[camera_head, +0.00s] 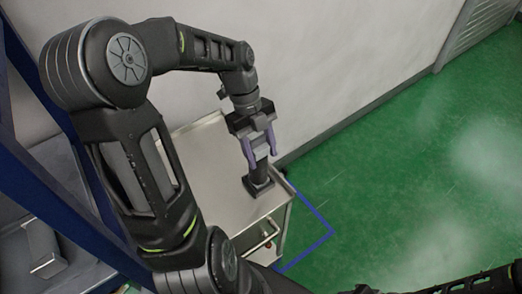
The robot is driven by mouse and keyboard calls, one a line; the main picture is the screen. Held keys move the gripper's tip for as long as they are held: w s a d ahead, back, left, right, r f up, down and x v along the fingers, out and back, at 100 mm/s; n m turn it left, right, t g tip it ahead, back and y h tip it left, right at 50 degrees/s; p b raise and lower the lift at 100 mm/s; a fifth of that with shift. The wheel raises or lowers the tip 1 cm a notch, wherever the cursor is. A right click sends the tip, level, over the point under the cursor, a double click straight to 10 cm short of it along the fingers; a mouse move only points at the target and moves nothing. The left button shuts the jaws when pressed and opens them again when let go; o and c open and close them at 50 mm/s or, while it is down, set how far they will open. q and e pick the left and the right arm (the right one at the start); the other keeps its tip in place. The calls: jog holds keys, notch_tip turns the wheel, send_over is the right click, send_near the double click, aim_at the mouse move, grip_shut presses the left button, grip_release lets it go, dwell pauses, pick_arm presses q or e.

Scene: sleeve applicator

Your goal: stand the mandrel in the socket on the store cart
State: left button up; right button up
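My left gripper (262,159) reaches down over the store cart (208,165), its two purple fingers spread apart. Between them is the mandrel (261,168), a grey-to-dark upright post. Its lower end meets a dark square socket (258,187) near the cart top's right corner. The mandrel looks upright there; how deep it sits is hidden. The fingers flank its upper part, and I cannot tell whether they press on it or stand clear. My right gripper is not in view; only dark parts of my arm show along the bottom right edge.
The cart has a raised rim and a front handle (263,240). A blue line (318,217) on the green floor (400,190) borders it. A white wall (320,60) stands behind. A blue frame (60,205) rises at left. The floor at right is clear.

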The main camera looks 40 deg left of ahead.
aim_at(257, 138)
pick_arm(q)
jog(key=o, duration=0.4)
jog(key=shift+r, duration=0.1)
jog(key=b+v, duration=0.1)
jog(key=v, duration=0.6)
jog(key=shift+w+a+r, duration=0.1)
jog(key=p+v, duration=0.4)
jog(key=shift+r, duration=0.45)
